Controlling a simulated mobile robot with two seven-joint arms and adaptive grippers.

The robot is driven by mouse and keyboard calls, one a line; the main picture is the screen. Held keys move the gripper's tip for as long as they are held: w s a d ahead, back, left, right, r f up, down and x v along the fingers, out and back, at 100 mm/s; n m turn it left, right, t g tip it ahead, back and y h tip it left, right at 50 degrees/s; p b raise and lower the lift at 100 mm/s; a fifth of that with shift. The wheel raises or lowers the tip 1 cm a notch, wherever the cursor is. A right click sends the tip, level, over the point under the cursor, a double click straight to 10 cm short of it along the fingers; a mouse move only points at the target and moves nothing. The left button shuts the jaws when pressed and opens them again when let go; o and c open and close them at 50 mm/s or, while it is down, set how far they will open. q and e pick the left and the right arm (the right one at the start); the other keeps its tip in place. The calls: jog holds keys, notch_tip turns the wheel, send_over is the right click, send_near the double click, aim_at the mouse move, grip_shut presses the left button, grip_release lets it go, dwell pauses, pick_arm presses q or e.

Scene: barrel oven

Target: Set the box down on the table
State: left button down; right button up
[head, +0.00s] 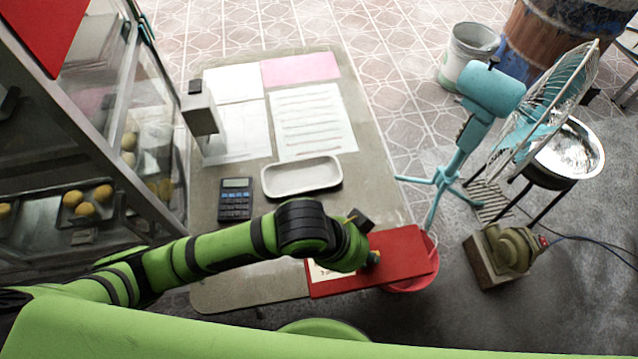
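A flat red box (402,250) with a pale label at its left end is at the front right of the grey table (245,292). Its right part reaches past the table's edge. My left arm comes in from the left across the table. My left gripper (369,240) is at the box's far edge, and its fingers are mostly hidden by my own wrist. I cannot tell whether it grips the box, or whether the box touches the table. My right gripper is not in view.
A white tray (301,176), a calculator (235,199) and papers (312,121) lie on the table. A red basin (428,280) shows below the box's right end. A turquoise fan (492,95) stands right of the table. A glass cabinet with buns (88,202) is at left.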

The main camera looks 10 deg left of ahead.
pick_arm(q)
jog(key=w+a+f, duration=0.2)
jog(key=w, duration=0.1)
jog(key=w+a+f, duration=0.1)
jog(key=shift+w+a+f+p, duration=0.15)
jog(key=shift+w+a+p, duration=0.1)
jog(key=shift+w+p, duration=0.15)
jog(key=w+a+f, duration=0.1)
jog(key=f, duration=0.1)
jog(key=w+a+f+p, duration=0.1)
jog(key=w+f, duration=0.2)
jog(key=f, duration=0.2)
jog(key=shift+w+a, duration=0.15)
jog(key=shift+a, duration=0.25)
jog(key=shift+f, duration=0.15)
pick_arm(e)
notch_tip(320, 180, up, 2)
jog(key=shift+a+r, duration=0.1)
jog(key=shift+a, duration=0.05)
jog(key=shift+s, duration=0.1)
pick_arm(q)
jog(key=shift+f, duration=0.2)
jog(key=c, duration=1.2)
grip_release()
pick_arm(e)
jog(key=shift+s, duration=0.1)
